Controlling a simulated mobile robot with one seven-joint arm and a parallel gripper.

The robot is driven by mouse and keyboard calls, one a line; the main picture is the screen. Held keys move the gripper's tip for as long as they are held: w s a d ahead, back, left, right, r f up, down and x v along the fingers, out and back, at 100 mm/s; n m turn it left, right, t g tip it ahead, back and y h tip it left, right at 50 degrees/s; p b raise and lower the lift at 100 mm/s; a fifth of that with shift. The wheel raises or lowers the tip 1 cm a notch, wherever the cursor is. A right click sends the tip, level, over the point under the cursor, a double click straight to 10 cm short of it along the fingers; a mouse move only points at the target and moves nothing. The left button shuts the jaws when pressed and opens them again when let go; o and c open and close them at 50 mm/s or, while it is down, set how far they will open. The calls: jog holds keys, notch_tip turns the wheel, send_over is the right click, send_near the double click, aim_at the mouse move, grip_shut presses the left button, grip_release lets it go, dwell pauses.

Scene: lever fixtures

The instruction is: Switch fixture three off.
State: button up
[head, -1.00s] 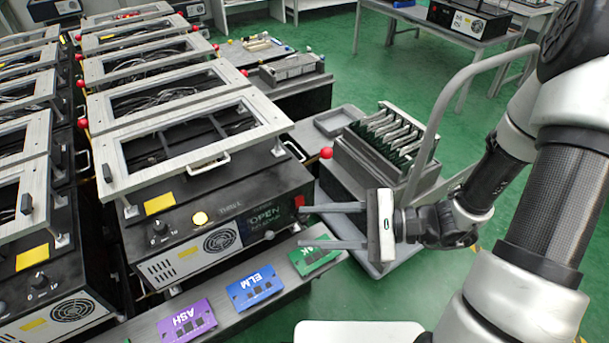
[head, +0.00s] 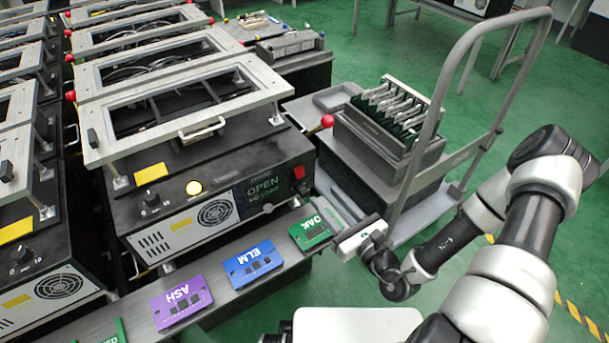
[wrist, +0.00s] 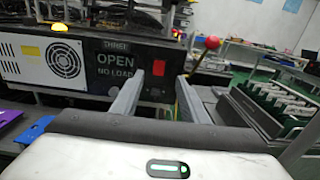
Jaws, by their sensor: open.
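Fixture three (head: 225,205) is the black box at the front, with "THREE" on its panel and a display reading "OPEN NO LOAD". Its red rocker switch (head: 299,172) is at the right of the front panel. Its yellow lamp (head: 194,187) looks lit. Its lever has a red ball (head: 327,121) at the right side. My gripper (head: 316,190) is open and empty, in front of the panel's right end. In the wrist view the red switch (wrist: 158,76) appears between the two fingertips (wrist: 158,88). I cannot tell whether they touch the panel.
A shelf in front carries a purple ASH card (head: 181,300), a blue ELM card (head: 253,260) and a green OAK card (head: 311,232), close below my gripper. A trolley (head: 440,130) with a rack of boards stands to the right. Other fixtures stand behind and left.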

aim_at(299, 168)
jog(key=b+x, duration=0.1)
jog(key=x, duration=1)
jog(key=shift+w+a, duration=0.1)
jog(key=shift+a, duration=0.1)
